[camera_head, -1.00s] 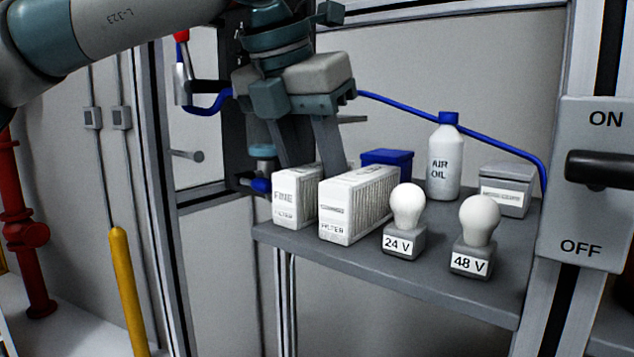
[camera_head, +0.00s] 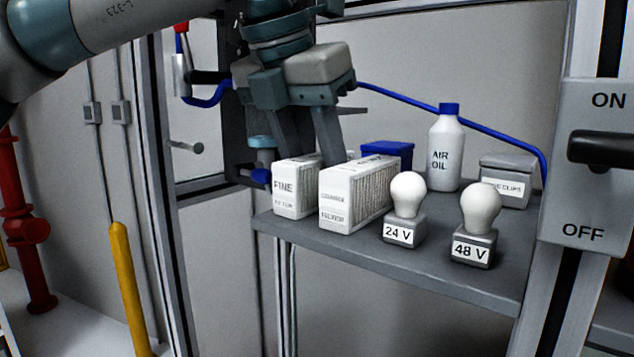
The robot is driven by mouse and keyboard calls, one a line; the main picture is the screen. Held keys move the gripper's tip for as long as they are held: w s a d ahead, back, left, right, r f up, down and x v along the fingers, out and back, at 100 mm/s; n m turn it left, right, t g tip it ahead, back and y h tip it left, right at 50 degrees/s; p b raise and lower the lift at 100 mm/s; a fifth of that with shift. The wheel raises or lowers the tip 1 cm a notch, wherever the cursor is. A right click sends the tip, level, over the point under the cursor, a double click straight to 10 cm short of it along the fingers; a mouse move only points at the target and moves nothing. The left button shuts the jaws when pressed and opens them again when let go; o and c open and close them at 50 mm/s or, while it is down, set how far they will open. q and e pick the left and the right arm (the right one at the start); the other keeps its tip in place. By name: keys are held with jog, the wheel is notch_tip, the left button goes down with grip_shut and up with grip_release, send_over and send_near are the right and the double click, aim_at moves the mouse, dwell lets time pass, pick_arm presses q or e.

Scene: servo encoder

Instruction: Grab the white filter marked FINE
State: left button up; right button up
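The white filter marked FINE (camera_head: 291,195) stands upright at the left end of the grey shelf (camera_head: 385,262). A second white filter marked COARSER or similar (camera_head: 345,207) stands close on its right; its small print is hard to read. My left gripper (camera_head: 310,150) points down from above, over the FINE filter. Its two fingers are apart, one near the filter's left and one near its right, by the gap to the second filter. The fingertips are partly hidden behind the filters, so I cannot tell whether they touch. My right gripper is not in view.
Bulbs marked 24 V (camera_head: 406,211) and 48 V (camera_head: 477,226) stand at the shelf's front. Behind are a blue box (camera_head: 388,153), a white AIR OIL bottle (camera_head: 444,155) and a grey clips box (camera_head: 507,184). An ON/OFF switch panel (camera_head: 590,205) is at right.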

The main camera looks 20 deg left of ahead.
pick_arm(q)
jog(key=shift+f, duration=0.1)
jog(key=shift+c, duration=0.7)
jog(key=c, duration=0.7)
